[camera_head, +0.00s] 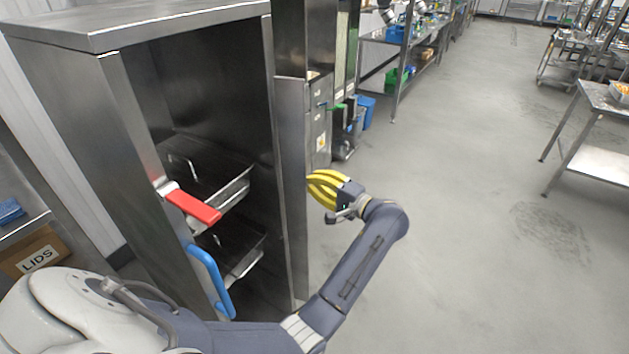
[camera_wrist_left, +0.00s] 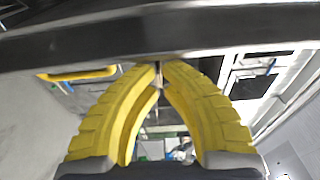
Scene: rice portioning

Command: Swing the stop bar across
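A red stop bar (camera_head: 192,206) sits on the left front post of an open steel cabinet (camera_head: 116,88). It points to the right and toward me, part of the way over the opening. My left gripper (camera_head: 313,184), with yellow ribbed fingers, is away from the bar, beside the edge of the upright steel panel (camera_head: 292,190) at the cabinet's right. In the left wrist view its fingertips (camera_wrist_left: 160,66) come together with nothing visible between them, just below a dark metal edge. I cannot tell whether they touch it. My right gripper is out of view.
A blue handle (camera_head: 209,280) is on the left post below the red bar. A box marked LIDS (camera_head: 38,253) is at far left. The grey floor to the right is open, with steel tables (camera_head: 598,160) beyond.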

